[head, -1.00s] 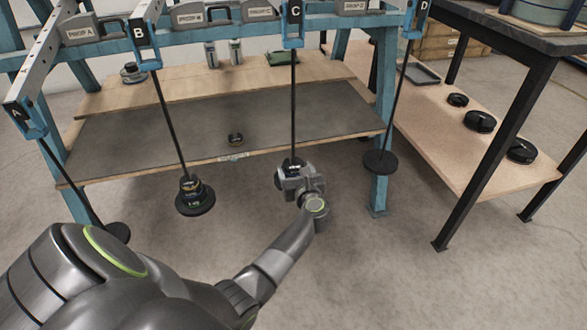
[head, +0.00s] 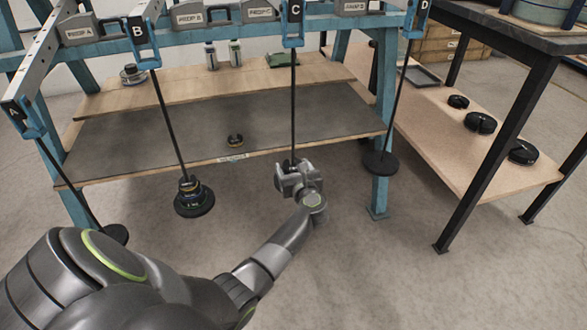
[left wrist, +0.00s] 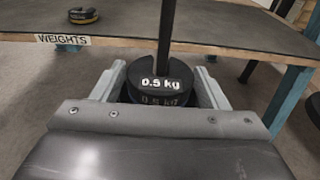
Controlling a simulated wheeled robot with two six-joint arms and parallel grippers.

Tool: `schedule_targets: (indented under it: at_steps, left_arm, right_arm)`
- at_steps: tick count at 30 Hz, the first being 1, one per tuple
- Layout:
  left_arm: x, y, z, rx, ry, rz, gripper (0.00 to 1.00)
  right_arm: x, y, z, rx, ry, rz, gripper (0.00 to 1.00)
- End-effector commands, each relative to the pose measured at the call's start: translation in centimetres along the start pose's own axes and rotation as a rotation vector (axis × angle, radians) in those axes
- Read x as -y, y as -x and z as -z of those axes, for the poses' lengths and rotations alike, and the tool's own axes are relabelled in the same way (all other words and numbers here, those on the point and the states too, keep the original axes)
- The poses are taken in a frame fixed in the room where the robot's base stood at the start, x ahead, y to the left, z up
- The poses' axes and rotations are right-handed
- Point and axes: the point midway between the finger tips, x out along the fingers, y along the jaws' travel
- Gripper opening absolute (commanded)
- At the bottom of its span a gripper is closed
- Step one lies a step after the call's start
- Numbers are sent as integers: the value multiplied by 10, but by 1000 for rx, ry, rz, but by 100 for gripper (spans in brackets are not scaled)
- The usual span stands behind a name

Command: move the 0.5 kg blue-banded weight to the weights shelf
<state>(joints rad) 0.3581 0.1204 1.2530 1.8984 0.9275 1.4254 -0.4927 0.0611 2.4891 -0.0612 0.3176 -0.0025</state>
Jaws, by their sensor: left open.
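A black slotted weight (left wrist: 160,78) marked "0.5 kg" sits around the rod of hanger C in the left wrist view. My left gripper (head: 298,180) is at the foot of hanger C (head: 293,110) and mostly hides the weight in the head view. In the left wrist view its fingers (left wrist: 160,95) stand apart, one on each side of the weight. The weights shelf (head: 290,112) is the grey lower board behind, its edge labelled "WEIGHTS" in the left wrist view. My right gripper is not in view.
A small yellow-banded weight (head: 235,140) lies on the weights shelf, with bare room around it. Hanger B (head: 168,120) carries stacked discs (head: 192,195); hanger D (head: 381,162) hangs at right. A blue post (head: 382,110) and side bench with several black discs (head: 480,122) stand right.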

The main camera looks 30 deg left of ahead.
Motion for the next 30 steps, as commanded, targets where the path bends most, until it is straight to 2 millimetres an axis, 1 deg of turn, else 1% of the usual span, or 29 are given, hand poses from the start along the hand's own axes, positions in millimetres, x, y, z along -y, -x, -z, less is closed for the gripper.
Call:
schedule_targets:
  at_steps: [2, 5, 12, 30]
  left_arm:
    - [0, 0, 0, 0, 0, 0, 68]
    - [0, 0, 0, 0, 0, 0, 56]
    - [0, 0, 0, 0, 0, 0, 25]
    - [0, 1, -10, 3, 1, 1, 25]
  right_arm:
    - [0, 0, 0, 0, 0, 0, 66]
    - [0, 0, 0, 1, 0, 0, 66]
    - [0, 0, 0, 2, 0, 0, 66]
    - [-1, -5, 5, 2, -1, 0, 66]
